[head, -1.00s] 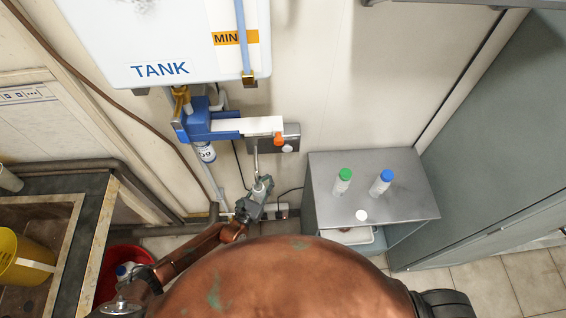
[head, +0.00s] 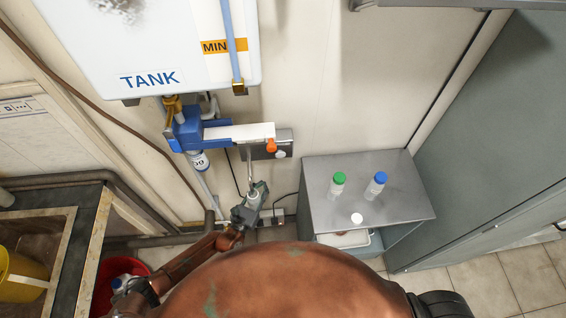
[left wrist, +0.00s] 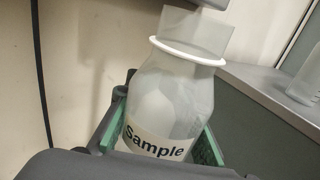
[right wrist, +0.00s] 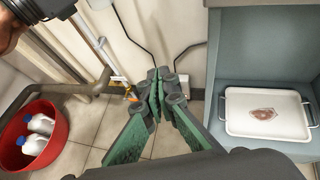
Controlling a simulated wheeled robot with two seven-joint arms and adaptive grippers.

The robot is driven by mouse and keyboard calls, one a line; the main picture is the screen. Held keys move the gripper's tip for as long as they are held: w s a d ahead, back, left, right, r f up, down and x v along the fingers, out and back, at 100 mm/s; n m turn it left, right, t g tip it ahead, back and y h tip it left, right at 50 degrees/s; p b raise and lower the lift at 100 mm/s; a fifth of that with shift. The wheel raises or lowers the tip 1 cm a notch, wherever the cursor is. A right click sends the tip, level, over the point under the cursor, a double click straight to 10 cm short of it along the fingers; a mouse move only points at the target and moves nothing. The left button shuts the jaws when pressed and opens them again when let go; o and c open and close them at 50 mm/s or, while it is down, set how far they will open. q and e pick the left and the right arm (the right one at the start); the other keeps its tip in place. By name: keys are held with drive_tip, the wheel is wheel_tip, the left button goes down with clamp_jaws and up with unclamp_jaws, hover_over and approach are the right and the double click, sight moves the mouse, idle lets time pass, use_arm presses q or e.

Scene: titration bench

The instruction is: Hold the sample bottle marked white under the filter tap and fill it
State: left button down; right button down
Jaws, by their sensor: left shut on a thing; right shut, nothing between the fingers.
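My left gripper (head: 252,203) is shut on the clear sample bottle (left wrist: 168,105), which has a white neck ring and a "Sample" label. The bottle is uncapped and slightly tilted in the left wrist view. In the head view its mouth is at the lower end of the filter tap's metal spout (head: 249,170); I cannot tell whether they touch. The tap's orange lever (head: 271,146) is at the end of the white filter arm. No water stream or fill level can be made out. My right gripper (right wrist: 160,92) is shut and empty, seen only in its wrist view.
The tank (head: 150,45) hangs above the tap. A metal cabinet top (head: 400,205) at the right holds a green-capped bottle (head: 337,185), a blue-capped bottle (head: 376,185) and a white cap (head: 356,218). A white tray (right wrist: 240,115) sits inside it. A red bucket (right wrist: 55,145) holds bottles.

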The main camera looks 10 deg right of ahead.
sight(281, 156)
drive_tip(key=w+a+r+m+t, duration=0.1)
drive_tip(key=w+r+t, duration=0.1)
drive_tip(key=w+r, duration=0.2)
drive_tip(key=w+a+r+m+t+h, duration=0.1)
drive_tip(key=w+r, duration=0.3)
drive_tip(key=r, duration=0.7)
drive_tip(key=w+a+r+t+h, duration=0.1)
drive_tip(key=w+r+t, duration=0.2)
drive_tip(key=r, duration=0.5)
drive_tip(key=shift+w+a+m, duration=0.25)
drive_tip(key=shift+w+m, duration=0.15)
drive_tip(key=shift+w, duration=0.15)
drive_tip(key=w, duration=0.9)
drive_tip(key=w+a, duration=0.1)
drive_tip(key=w, duration=0.4)
drive_tip(key=shift+f, duration=0.15)
drive_tip(key=shift+a, duration=0.1)
